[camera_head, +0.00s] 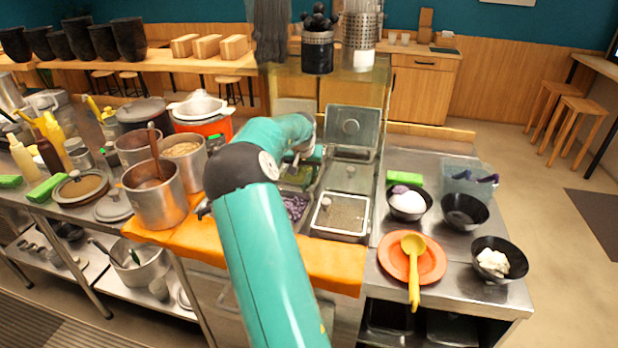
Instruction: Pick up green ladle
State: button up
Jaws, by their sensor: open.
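My teal arm reaches over the topping bins, and my gripper (303,160) is at its end, small and partly hidden by the arm. It is open, above a bin with green contents (296,178). I cannot clearly make out a green ladle there; the arm covers part of that area. A yellow ladle (413,262) lies on an orange plate (431,256) at the right, apart from my gripper.
Black bowls (465,211) stand at the right. A tall strainer (361,35) stands behind.

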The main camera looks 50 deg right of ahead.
aim_at(306, 180)
jog(key=x, duration=0.7)
jog(key=shift+a+f, duration=0.1)
jog(key=shift+s, duration=0.1)
grip_shut()
